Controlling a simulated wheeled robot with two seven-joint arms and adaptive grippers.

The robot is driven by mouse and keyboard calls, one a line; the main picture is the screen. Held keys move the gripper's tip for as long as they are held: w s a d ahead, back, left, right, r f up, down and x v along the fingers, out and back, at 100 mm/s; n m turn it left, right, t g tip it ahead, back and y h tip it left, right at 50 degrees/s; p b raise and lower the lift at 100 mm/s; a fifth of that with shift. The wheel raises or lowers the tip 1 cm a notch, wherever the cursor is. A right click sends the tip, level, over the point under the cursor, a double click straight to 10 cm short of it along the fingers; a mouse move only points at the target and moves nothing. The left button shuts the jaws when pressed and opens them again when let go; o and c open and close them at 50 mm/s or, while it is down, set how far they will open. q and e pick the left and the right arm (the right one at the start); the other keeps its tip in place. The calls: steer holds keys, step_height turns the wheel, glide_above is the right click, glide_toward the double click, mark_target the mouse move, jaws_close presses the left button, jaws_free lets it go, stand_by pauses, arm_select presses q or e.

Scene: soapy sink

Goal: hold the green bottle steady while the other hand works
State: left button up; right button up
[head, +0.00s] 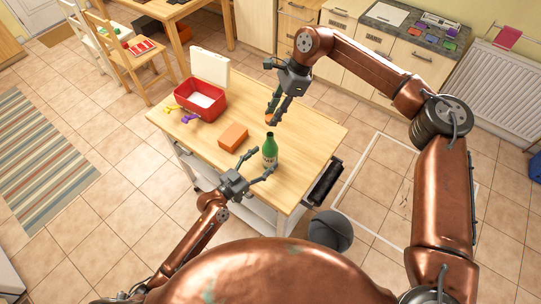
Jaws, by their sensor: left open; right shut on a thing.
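The green bottle (270,147) stands upright near the front edge of the wooden table, with a pale label low on its body. My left gripper (262,163) is open, close beside the bottle on its lower left. One finger points past the bottle's left side and the other reaches toward its base; I cannot tell if either touches it. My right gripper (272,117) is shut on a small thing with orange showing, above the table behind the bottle. The fingers hide most of that thing, and I cannot tell what it is.
An orange box (233,136) lies just left of the bottle on the wooden table (310,137). The table's right part is clear.

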mark_target(271, 153)
arm_select(q)
steer(key=shift+x, duration=2.05)
steer(key=shift+c, duration=0.7)
jaws_close()
